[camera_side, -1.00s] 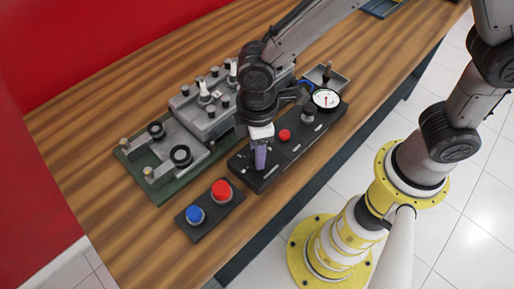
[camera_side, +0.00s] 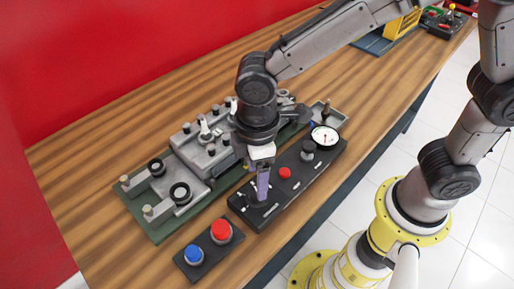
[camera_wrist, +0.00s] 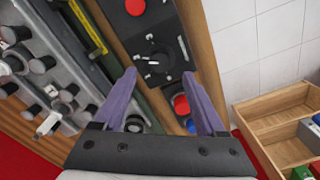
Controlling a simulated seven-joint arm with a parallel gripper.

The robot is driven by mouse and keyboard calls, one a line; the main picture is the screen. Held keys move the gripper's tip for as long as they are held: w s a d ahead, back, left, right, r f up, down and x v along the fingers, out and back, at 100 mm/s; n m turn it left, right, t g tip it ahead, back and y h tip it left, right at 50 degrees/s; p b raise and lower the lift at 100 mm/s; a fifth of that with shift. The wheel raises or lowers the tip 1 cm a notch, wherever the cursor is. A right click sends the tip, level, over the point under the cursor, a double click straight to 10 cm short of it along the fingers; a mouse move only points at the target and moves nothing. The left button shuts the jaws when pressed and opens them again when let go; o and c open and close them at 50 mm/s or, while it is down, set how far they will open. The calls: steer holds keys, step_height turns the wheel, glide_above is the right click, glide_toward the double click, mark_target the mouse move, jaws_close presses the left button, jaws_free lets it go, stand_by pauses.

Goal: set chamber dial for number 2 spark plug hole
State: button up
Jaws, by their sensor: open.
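A dark dial (camera_side: 249,201) with white marks around it sits at the front-left end of the black control panel (camera_side: 300,190). It also shows in the wrist view (camera_wrist: 155,67), between and beyond my fingertips; its marks are too small to read. My gripper (camera_side: 263,196) has purple fingers, open and empty, pointing down above this end of the panel. The fingers also show in the wrist view (camera_wrist: 159,75), spread apart. The grey engine block (camera_side: 207,152), with several dark plugs and a white-topped spark plug (camera_side: 204,126), stands left of the panel on a green base.
The panel also carries a red button (camera_side: 285,172), a black knob (camera_side: 308,150) and a white gauge (camera_side: 324,136). A separate box with a blue button (camera_side: 194,253) and a red button (camera_side: 221,230) lies in front. The wooden table is clear at far left.

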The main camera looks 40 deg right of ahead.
step_height(320, 180, up, 9)
steer(key=shift+f, duration=0.15)
stand_by(0.4)
